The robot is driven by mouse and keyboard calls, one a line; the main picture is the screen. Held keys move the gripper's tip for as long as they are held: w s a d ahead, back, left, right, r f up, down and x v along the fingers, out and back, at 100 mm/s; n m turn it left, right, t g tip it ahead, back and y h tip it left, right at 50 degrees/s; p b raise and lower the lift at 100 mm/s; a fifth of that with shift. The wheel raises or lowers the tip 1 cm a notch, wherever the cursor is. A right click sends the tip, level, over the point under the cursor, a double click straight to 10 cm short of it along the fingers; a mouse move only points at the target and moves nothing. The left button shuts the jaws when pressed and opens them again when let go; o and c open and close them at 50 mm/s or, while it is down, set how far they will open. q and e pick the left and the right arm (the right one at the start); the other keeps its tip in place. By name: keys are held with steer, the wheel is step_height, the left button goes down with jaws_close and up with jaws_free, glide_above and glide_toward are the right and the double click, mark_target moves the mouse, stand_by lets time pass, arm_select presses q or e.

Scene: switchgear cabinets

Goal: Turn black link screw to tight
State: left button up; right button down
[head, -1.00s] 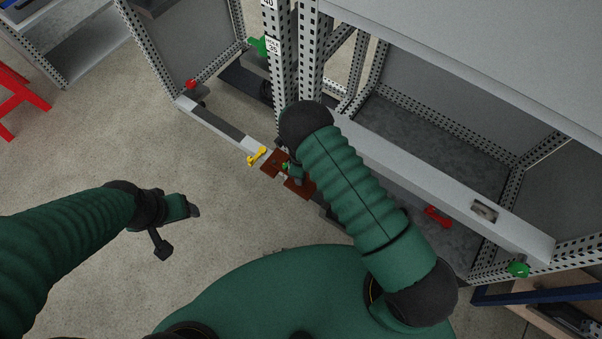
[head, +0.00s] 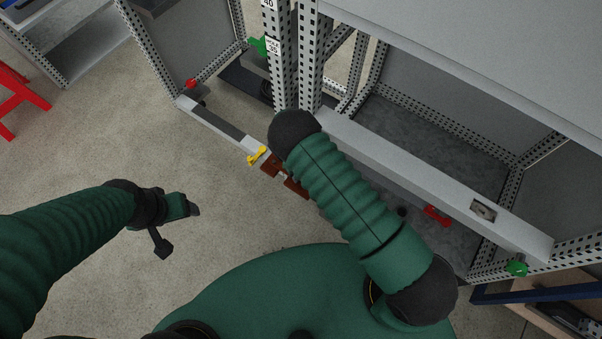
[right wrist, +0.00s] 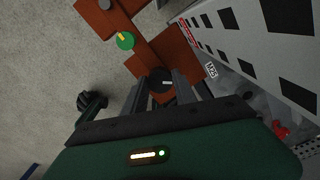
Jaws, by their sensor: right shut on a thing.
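In the right wrist view, the black link screw (right wrist: 160,76) is a round dark knob with a small pale mark, on a red-brown link plate (right wrist: 148,58). My right gripper (right wrist: 160,88) has one finger on each side of it and is shut on it. The fingers partly cover its lower edge. In the head view, the red-brown link (head: 270,168) shows beside my right forearm, which hides the right gripper and the black screw. My left gripper (head: 178,229) is open and empty over the floor at left.
A green screw (right wrist: 125,41) with a yellow mark is close to the black one. A perforated metal post (right wrist: 240,42) stands to the right.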

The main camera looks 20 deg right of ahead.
steer(key=shift+w+a+r, duration=0.1)
steer(key=shift+w, duration=0.1)
steer(key=c, duration=1)
jaws_free()
steer(key=shift+s, duration=0.1)
step_height(320, 180, up, 3)
steer(key=shift+r+p, duration=0.2)
steer(key=shift+p, duration=0.65)
steer(key=s+a+r+p, duration=0.1)
steer(key=s+a, duration=0.3)
steer(key=s, duration=1.1)
steer(key=shift+s+a+r, duration=0.2)
